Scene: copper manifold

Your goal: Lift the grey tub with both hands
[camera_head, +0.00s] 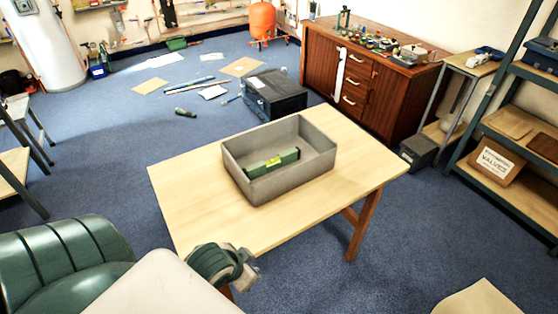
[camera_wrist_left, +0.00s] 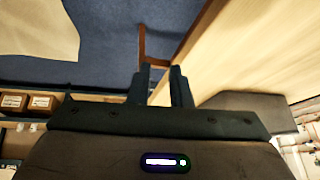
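The grey tub (camera_head: 295,177) is an open rectangular box standing level on the wooden table (camera_head: 190,188). A green level-like tool with a yellow middle (camera_head: 272,163) lies inside it. My left gripper (camera_head: 253,264) is at the table's near edge, well short of the tub and apart from it. In the left wrist view, the two dark fingers of my left gripper (camera_wrist_left: 161,84) are apart with nothing between them. Part of the tub (camera_wrist_left: 245,105) seems to show at the right of that view. My right gripper shows in neither view.
A dark box (camera_head: 275,92) stands on the blue carpet behind the table. A wooden cabinet (camera_head: 370,95) is behind right, and shelving with a valves box (camera_head: 497,160) is at right. The tabletop around the tub is clear. A pale sheet-like shape (camera_head: 480,300) shows at lower right.

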